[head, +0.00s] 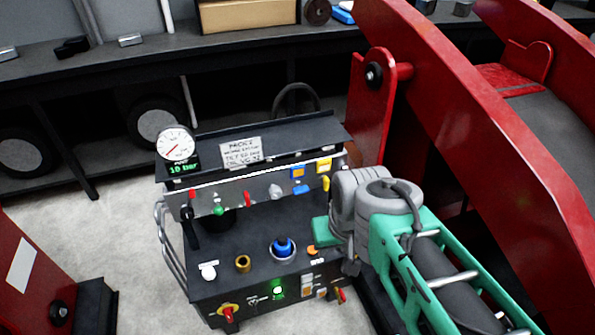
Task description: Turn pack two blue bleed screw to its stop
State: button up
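The hydraulic pack (215,262) is a dark unit with a label plate (240,153) that appears to read PACK 2. A round blue knob (283,247) in a pale ring stands on its lower deck, right of a brass fitting (243,263); it looks like the bleed screw. A smaller blue part (302,190) sits on the upper panel. My grey wrist (372,205) and green arm come in from the right, beside the pack's right end. My gripper's fingers cannot be made out, and I see no contact with the blue knob.
A gauge (175,144) with a green 10 bar readout stands at the pack's upper left. A red and yellow switch (229,312) and a lit green button (278,290) are on the front. Large red machine arms (470,110) rise at right. Pale floor lies open at left.

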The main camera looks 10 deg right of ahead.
aim_at(300, 188)
jog(key=z, duration=0.2)
jog(key=k, duration=0.35)
jog(key=u, duration=0.9)
jog(key=i, duration=0.8)
jog(key=u, duration=0.15)
